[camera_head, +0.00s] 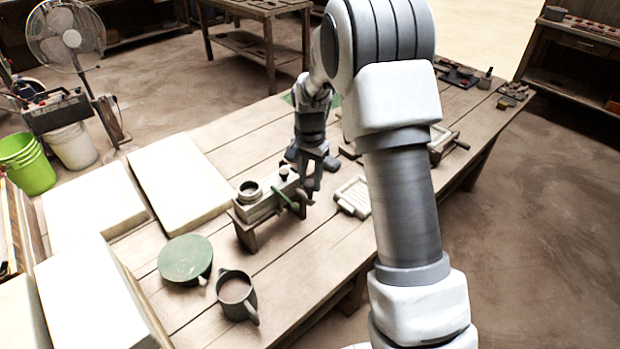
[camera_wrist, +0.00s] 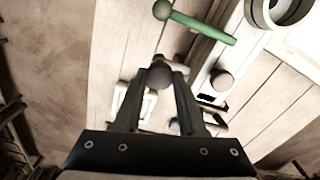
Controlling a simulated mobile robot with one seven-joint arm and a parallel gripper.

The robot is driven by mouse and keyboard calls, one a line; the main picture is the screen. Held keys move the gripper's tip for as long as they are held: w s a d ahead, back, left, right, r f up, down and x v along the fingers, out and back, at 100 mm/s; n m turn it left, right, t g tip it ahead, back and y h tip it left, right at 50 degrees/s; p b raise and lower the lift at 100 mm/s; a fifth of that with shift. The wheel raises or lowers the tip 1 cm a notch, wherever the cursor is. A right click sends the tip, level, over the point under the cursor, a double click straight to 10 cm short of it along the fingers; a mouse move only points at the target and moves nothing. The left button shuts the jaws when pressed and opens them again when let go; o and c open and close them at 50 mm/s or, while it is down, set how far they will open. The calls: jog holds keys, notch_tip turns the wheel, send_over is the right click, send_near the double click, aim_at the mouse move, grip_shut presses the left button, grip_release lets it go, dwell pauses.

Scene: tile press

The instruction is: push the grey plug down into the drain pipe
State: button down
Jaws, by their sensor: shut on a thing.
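My gripper (camera_head: 312,178) is at the right end of a pale block on a small wooden stand (camera_head: 247,235). In the wrist view the fingers (camera_wrist: 159,80) are shut on a small, round-ended dark grey-brown thing (camera_wrist: 158,75); I cannot tell whether it is the plug. A dark grey round knob (camera_head: 283,172) stands on the block, left of my gripper, and shows in the wrist view (camera_wrist: 222,80) right of the fingers, apart from them. It may be the grey plug. A round open ring (camera_head: 250,190), possibly the pipe mouth, is at the block's left end.
A green rod (camera_head: 287,199) with a round end lies along the block's front side, close to my gripper. A ribbed white tray (camera_head: 353,196) lies to the right. A mug (camera_head: 236,294) and a green round lid (camera_head: 186,258) stand at front left.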

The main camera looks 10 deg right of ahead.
aim_at(310, 183)
dwell(0.9)
notch_tip(310, 183, down, 3)
jog(key=shift+r+b, duration=0.15)
jog(key=shift+b, duration=0.6)
jog(key=shift+c, duration=2.3)
grip_release()
jog(key=shift+r, duration=0.1)
notch_tip(310, 183, up, 17)
jog(key=p, duration=0.2)
jog(key=shift+r, duration=0.15)
